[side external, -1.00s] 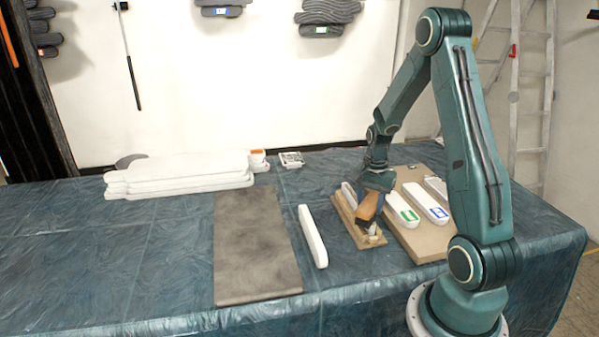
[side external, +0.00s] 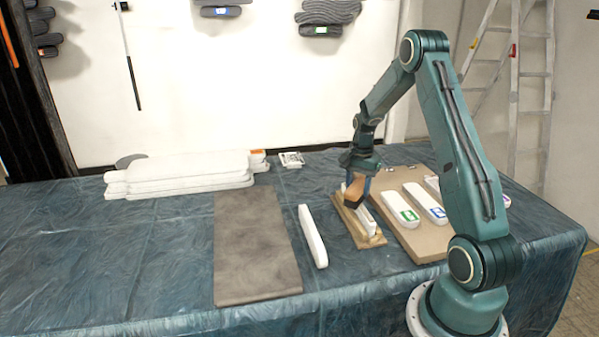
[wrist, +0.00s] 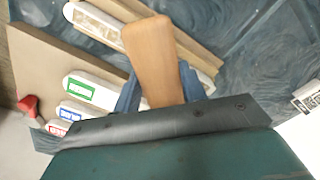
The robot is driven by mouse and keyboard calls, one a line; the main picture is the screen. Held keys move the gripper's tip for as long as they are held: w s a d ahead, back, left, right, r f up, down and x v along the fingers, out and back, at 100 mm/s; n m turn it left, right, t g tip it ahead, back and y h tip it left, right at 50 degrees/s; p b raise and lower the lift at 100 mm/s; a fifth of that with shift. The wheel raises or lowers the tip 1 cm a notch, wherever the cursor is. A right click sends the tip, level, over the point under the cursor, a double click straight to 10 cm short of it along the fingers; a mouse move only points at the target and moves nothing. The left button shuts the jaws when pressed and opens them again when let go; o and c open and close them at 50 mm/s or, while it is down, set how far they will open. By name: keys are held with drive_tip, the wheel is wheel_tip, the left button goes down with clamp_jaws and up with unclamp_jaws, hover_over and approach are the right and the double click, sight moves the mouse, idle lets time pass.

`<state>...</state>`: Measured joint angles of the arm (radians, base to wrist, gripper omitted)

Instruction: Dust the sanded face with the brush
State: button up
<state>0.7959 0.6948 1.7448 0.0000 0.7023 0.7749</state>
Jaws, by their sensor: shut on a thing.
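My gripper (side external: 360,179) is shut on the brush (side external: 355,190), whose wooden handle (wrist: 152,55) sits between the blue fingers in the wrist view. The brush's dark lower end is over the far half of a white piece (side external: 369,224) lying in a wooden holder (side external: 375,242). I cannot tell whether the bristles touch it. In the wrist view the white piece (wrist: 88,22) shows a brownish patch on its upper face. The handle hides part of the piece and holder there.
A tan board (side external: 421,247) right of the holder carries white pieces with green (side external: 402,209) and blue (side external: 424,203) labels. Left are a loose white bar (side external: 312,236), a grey-brown mat (side external: 255,247) and stacked white slabs (side external: 180,173). The cloth (side external: 95,265) at front left is clear.

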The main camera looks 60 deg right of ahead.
drive_tip(key=shift+w+d, duration=3.25)
drive_tip(key=shift+w+d+r, duration=0.15)
drive_tip(key=shift+r, duration=0.05)
wheel_tip(320, 180, up, 8)
drive_tip(key=shift+f, duration=0.15)
